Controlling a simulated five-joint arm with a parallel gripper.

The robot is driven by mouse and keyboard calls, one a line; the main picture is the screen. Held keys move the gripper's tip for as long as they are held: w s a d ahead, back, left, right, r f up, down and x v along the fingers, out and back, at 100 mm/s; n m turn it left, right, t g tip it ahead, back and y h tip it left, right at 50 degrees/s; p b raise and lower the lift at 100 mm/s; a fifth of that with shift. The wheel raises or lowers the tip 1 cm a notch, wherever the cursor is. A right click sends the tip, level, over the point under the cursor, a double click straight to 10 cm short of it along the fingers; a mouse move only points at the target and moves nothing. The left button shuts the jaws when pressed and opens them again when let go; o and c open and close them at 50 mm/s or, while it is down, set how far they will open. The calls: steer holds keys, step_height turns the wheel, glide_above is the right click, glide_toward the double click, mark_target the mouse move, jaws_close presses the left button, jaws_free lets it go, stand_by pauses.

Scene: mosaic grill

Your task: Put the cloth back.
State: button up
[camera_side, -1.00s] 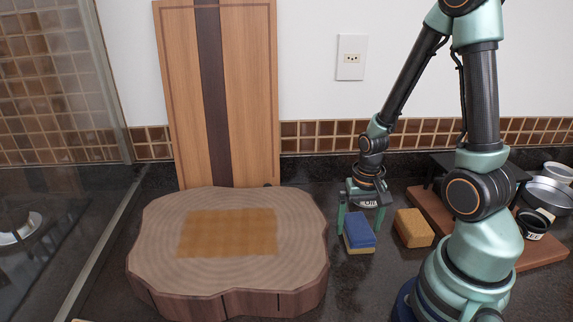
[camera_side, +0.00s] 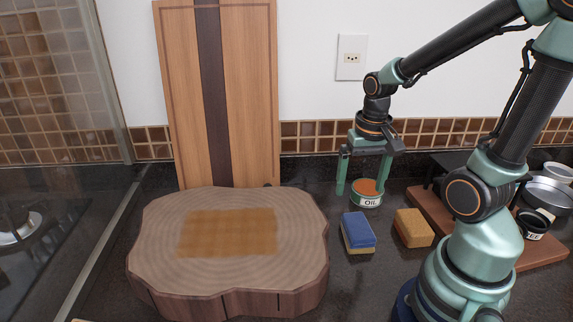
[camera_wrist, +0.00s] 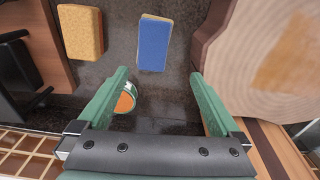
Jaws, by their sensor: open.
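No plain cloth shows. A blue-topped block with a yellowish underside (camera_side: 359,229), like a sponge or folded cloth, lies flat on the dark counter, right of the round wooden block. It also shows in the wrist view (camera_wrist: 154,44). A plain orange-yellow sponge-like block (camera_side: 413,228) lies to its right, apart from it; the wrist view shows it at the upper left (camera_wrist: 80,33). My gripper (camera_side: 361,191) is open and empty, raised above and behind the blue block. In the wrist view the spread fingers (camera_wrist: 160,74) hold nothing.
A thick wooden block (camera_side: 150,240) with a brownish patch (camera_side: 228,232) stands left. An orange-topped tin marked Oil (camera_side: 367,197) stands behind the blue block, close to my fingers. A wooden board (camera_side: 543,254) with pans and a tin lies right. A tall board (camera_side: 250,90) leans at the back.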

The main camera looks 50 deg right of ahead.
steer(key=w+a+r+n+t, duration=0.3)
steer(key=a+r+n+t, duration=0.2)
steer(key=a+r+n, duration=0.3)
step_height(320, 180, up, 3)
steer(key=shift+w+a+r, duration=0.1)
steer(key=shift+w+a, duration=0.3)
steer(key=shift+a, duration=0.35)
